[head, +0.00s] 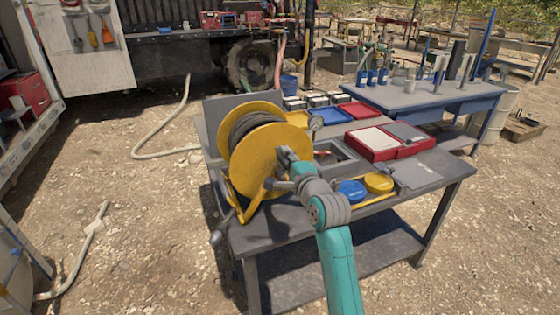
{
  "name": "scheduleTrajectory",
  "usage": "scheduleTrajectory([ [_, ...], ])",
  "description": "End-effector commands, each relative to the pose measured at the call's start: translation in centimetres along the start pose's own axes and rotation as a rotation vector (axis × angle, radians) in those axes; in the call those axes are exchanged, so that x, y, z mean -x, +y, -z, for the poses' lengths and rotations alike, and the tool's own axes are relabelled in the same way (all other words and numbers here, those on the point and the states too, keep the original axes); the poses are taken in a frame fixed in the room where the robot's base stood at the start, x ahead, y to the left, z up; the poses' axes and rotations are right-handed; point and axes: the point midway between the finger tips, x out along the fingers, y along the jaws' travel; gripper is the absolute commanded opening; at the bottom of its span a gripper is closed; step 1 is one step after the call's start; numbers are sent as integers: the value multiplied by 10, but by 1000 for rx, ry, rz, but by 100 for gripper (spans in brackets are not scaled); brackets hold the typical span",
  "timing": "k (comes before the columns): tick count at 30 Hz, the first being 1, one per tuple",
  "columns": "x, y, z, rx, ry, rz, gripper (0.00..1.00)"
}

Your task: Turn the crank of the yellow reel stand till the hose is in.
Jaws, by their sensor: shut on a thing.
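The yellow reel stand (262,160) stands on the left end of the grey workbench, with two round yellow flanges. Dark hose (252,122) is wound on the drum between the flanges. My gripper (284,160) is at the face of the near flange, reaching in from the lower right. It is shut on the crank, whose handle is mostly hidden behind the fingers and wrist. A small grey rounded piece (216,238) shows at the bench's left edge below the reel; I cannot tell whether it is the hose end.
On the grey workbench (280,229), a blue lid (351,191), a yellow lid (379,183), a red case (375,143) and a round gauge (315,123) lie right of the reel. A pale hose (180,110) runs over the gravel behind. Open gravel lies left of the bench.

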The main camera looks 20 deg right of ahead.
Motion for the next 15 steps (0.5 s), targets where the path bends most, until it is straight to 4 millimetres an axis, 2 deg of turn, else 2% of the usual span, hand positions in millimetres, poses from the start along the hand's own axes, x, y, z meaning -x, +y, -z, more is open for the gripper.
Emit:
scheduleTrajectory([
  [6, 0, -3, 10, 6, 6, 3, 0],
  [15, 0, -3, 12, 8, 6, 2, 0],
])
